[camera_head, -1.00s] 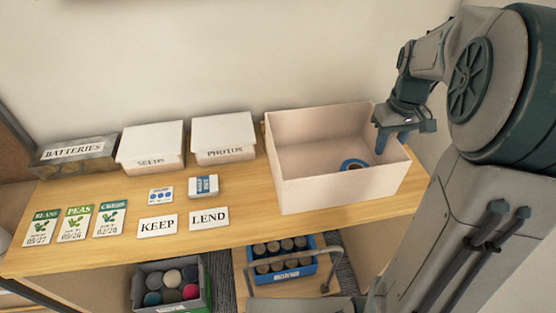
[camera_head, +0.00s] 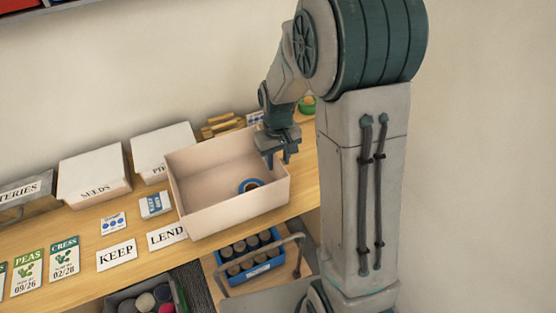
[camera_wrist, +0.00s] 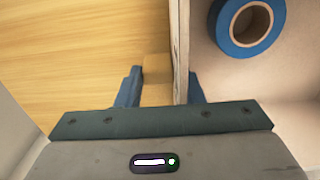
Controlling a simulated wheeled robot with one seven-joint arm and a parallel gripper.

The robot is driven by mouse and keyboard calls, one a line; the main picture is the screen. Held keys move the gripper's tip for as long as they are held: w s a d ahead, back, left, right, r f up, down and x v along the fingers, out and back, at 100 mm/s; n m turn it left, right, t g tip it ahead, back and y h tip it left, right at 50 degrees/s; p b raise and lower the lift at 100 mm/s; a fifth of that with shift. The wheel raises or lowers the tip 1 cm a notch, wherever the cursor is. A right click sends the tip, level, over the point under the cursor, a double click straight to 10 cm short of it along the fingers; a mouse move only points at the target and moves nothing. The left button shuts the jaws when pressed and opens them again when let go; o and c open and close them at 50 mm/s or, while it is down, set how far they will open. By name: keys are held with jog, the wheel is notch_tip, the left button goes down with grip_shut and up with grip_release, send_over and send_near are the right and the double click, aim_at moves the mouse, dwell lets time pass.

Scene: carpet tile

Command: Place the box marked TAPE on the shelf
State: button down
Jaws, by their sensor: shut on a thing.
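An open pale box (camera_head: 235,215) shows over the wooden surface (camera_head: 85,290). A blue roll of tape (camera_head: 251,185) lies inside it, also seen in the wrist view (camera_wrist: 220,35). No TAPE marking is visible on the faces I see. My gripper (camera_head: 281,155) is at the box's right wall, and in the wrist view its fingers (camera_wrist: 163,90) stand on either side of that wall (camera_wrist: 181,50), shut on it. I cannot tell whether the box's bottom touches the wood. A grey ledge (camera_head: 45,8) with red and blue things on it shows at the top left.
Lidded boxes marked SEEDS (camera_head: 95,180) and PHOTOS (camera_head: 160,150) stand left of the box. KEEP (camera_head: 117,255) and LEND (camera_head: 166,236) cards lie in front. Wooden pieces (camera_head: 222,126) lie behind it. A blue crate (camera_head: 250,262) sits below.

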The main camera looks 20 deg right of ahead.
jog(key=shift+f, duration=0.8)
jog(key=shift+f, duration=0.15)
jog(key=c, duration=1)
grip_release()
jog(key=shift+o, duration=0.2)
